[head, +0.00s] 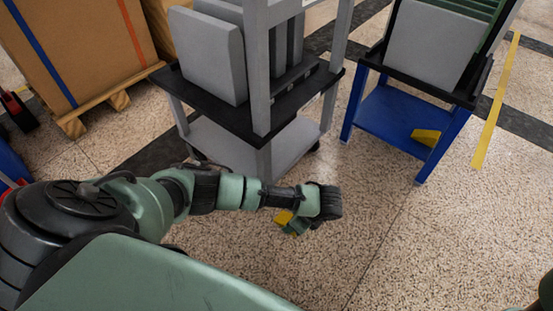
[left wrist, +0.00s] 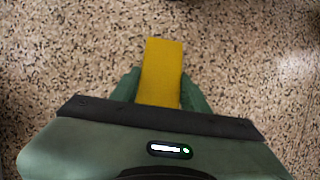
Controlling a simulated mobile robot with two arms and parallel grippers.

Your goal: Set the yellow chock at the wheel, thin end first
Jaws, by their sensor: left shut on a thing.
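My left gripper (head: 291,228) is shut on a yellow chock (head: 284,216) and holds it over the speckled floor in front of the grey cart. In the left wrist view the chock (left wrist: 162,70) sticks out beyond the green fingers, which are on either side of it. I cannot tell which end of it is thin. The grey cart (head: 215,132) has dark wheels low down; one wheel (head: 195,154) shows partly at its left corner, apart from the chock.
A blue stand (head: 390,117) with grey panels is at the right, with another yellow piece (head: 426,136) low on it. A large cardboard box (head: 75,45) on a wooden pallet is at the left. The floor (head: 400,230) at the front right is clear.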

